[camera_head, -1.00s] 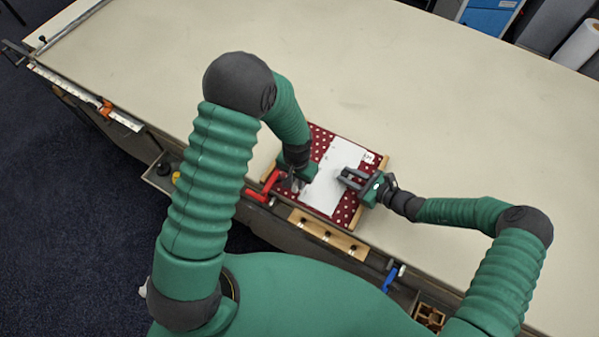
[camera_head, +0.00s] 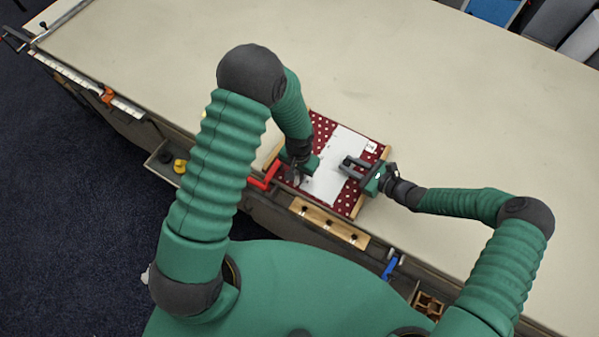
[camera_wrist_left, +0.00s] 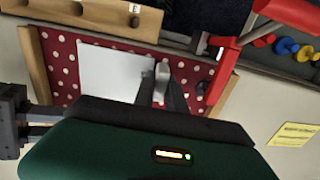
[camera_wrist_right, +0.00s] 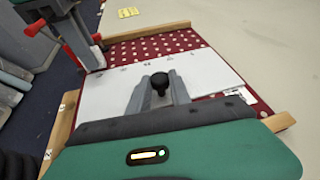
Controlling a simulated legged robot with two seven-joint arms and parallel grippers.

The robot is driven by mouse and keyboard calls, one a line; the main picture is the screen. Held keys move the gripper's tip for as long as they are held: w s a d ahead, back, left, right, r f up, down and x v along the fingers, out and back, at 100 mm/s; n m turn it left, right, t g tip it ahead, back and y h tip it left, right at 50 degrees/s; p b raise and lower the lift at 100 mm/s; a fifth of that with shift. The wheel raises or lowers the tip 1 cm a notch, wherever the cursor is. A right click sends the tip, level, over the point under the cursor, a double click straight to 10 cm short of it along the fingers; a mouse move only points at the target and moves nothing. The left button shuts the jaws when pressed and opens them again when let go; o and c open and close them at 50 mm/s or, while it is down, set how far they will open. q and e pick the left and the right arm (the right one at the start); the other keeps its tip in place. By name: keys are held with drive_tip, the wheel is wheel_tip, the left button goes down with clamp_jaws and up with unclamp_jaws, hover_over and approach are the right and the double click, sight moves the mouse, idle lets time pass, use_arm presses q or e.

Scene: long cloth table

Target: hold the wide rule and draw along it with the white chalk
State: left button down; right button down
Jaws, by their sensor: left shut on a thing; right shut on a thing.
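The wide rule (camera_head: 335,160) is a flat white plate on a red cloth with white dots (camera_head: 318,135), at the table's near edge. My right gripper (camera_head: 346,165) is shut on the rule's black knob (camera_wrist_right: 160,82), seen between its fingers in the right wrist view. My left gripper (camera_head: 296,181) is at the rule's left side, over the dotted cloth. In the left wrist view, it is shut on a small whitish piece, the white chalk (camera_wrist_left: 162,72), beside the rule's edge (camera_wrist_left: 112,72). I cannot tell whether the chalk touches the cloth, and no drawn line is clear.
Wooden strips (camera_head: 384,153) border the cloth. A wooden holder (camera_head: 328,222) and a blue clamp (camera_head: 390,267) are at the near edge. The table (camera_head: 430,90) beyond is clear.

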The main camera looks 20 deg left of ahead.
sight(326, 139)
use_arm(q)
drive_tip(key=shift+f, duration=0.35)
drive_tip(key=shift+w+d, duration=0.5)
drive_tip(key=shift+w, duration=2.5)
drive_tip(key=shift+w+d, duration=0.5)
drive_tip(key=shift+w, duration=2.5)
drive_tip(key=shift+w+d, duration=0.5)
drive_tip(key=shift+w, duration=2.5)
drive_tip(key=shift+s+a, duration=0.35)
drive_tip(key=shift+s, duration=1.7)
drive_tip(key=shift+s+a, duration=0.35)
drive_tip(key=shift+s, duration=1.65)
drive_tip(key=shift+s+a, duration=0.35)
drive_tip(key=shift+s, duration=1.7)
